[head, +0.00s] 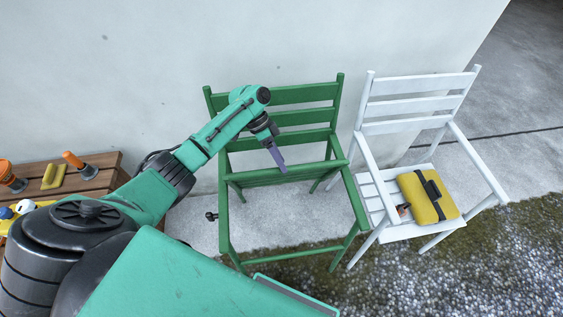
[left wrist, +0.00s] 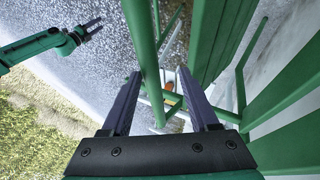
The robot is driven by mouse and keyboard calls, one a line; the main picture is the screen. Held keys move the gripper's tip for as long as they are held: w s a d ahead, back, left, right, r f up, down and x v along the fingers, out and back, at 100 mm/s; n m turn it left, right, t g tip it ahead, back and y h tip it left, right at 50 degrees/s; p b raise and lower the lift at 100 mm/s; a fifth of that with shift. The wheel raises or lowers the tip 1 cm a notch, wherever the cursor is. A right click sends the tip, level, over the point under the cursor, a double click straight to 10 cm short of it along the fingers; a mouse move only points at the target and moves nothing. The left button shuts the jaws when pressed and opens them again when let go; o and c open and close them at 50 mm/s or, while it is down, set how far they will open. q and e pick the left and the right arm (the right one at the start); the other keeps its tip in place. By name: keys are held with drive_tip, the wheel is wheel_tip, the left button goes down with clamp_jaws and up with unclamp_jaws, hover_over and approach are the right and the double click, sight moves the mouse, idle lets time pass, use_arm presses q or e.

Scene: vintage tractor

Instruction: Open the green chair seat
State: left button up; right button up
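The green chair (head: 343,190) stands against the wall in the head view. Its seat (head: 285,175) shows as a narrow slatted band near the backrest, apparently folded up, and the floor shows through the frame in front of it. My left gripper (head: 279,160) points down at the seat's upper edge. In the left wrist view its two fingers (left wrist: 159,74) are apart, with a green chair bar (left wrist: 143,45) running between and beyond them. Whether they touch it I cannot tell. My right gripper (left wrist: 92,28) shows small at the upper left of the left wrist view, prongs apart.
A white chair (head: 415,85) stands close on the right, with a yellow bag (head: 428,197) on its seat. A wooden bench (head: 98,182) with orange-handled tools is at the left. The pavement and gravel in front of the chairs are clear.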

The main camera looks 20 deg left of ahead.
use_arm(q)
drive_tip(key=b+v, duration=0.1)
drive_tip(key=v, duration=1.2)
drive_tip(key=shift+r+b, duration=0.2)
drive_tip(key=shift+b, duration=0.1)
drive_tip(key=shift+s+a+f, duration=0.1)
